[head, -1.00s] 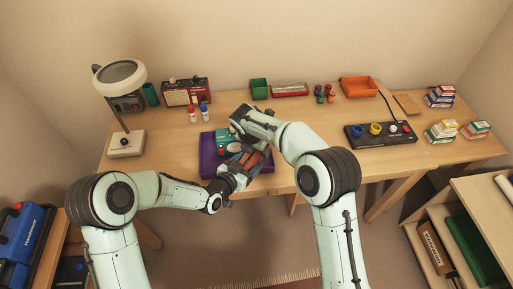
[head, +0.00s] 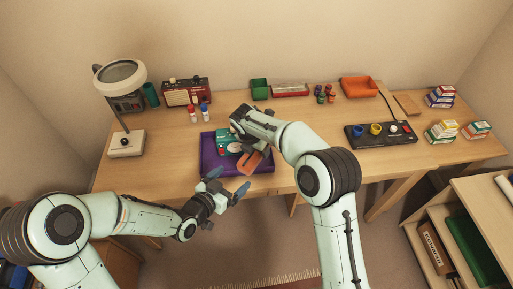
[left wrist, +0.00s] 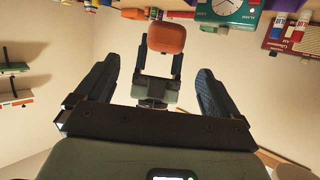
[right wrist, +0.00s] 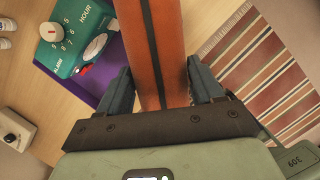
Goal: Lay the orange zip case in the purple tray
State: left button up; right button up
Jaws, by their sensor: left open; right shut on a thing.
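The orange zip case (head: 250,162) is gripped by my right gripper (head: 258,149) over the right part of the purple tray (head: 207,152). In the right wrist view the case (right wrist: 155,45) stands between the two fingers, with a dark zip line along it. The left wrist view shows its rounded end (left wrist: 167,38) in the right gripper's jaws. My left gripper (head: 228,181) is open and empty at the tray's front edge, apart from the case. A teal timer (right wrist: 80,35) is in the tray. Whether the case touches the tray is unclear.
Red and blue bottles (head: 198,113), a lamp (head: 126,144) and a radio (head: 186,92) stand left of and behind the tray. A control box (head: 380,134) lies to the right. The desk between the tray and the control box is partly covered by my right arm.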

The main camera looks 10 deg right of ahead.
pick_arm(q)
jog(key=s+a+f+n+g+y, duration=0.2)
jog(key=s+a+f+n, duration=0.15)
jog(key=f, duration=0.55)
jog(key=s+a+f+n+g+y, duration=0.25)
jog(key=s+a+f, duration=0.2)
jog(key=f, duration=0.45)
jog(key=s+a+f+n+g, duration=0.2)
jog(key=s+f+n+g, duration=0.4)
jog(key=s+f, duration=0.5)
jog(key=s+y, duration=0.1)
jog(key=s, duration=0.3)
jog(key=shift+f+g, duration=0.2)
jog(key=shift+g, duration=0.15)
